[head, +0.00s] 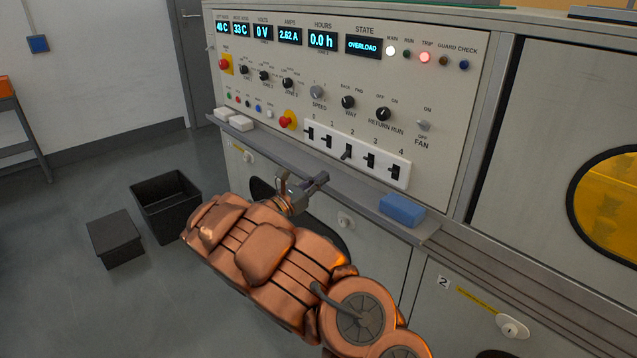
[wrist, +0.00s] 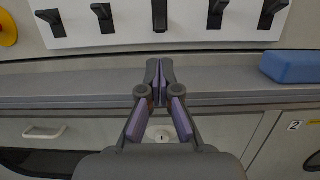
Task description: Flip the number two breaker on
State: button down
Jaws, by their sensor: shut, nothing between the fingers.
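A white strip (head: 320,150) on the panel carries a row of dark breakers labelled 0 to 4. The number two breaker (head: 347,153) is the middle one; its lever looks set lower than its neighbours'. In the wrist view the middle breaker (wrist: 160,14) is straight ahead of the fingertips, higher in the picture. My gripper (head: 318,181) is shut and empty, over the ledge below the strip, apart from the breakers. In the wrist view its fingertips (wrist: 160,66) are together.
A grey ledge (head: 262,146) runs below the panel, with a blue block (head: 402,209) at its right and white blocks (head: 236,119) at its left. The state display (head: 364,47) reads OVERLOAD and the red trip lamp (head: 425,57) is lit. Black bins (head: 165,205) stand on the floor.

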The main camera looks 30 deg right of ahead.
aim_at(348, 159)
jog(key=b+x, duration=0.1)
jog(key=x, duration=0.6)
jog(key=shift+r+p, duration=0.2)
jog(key=shift+p, duration=0.2)
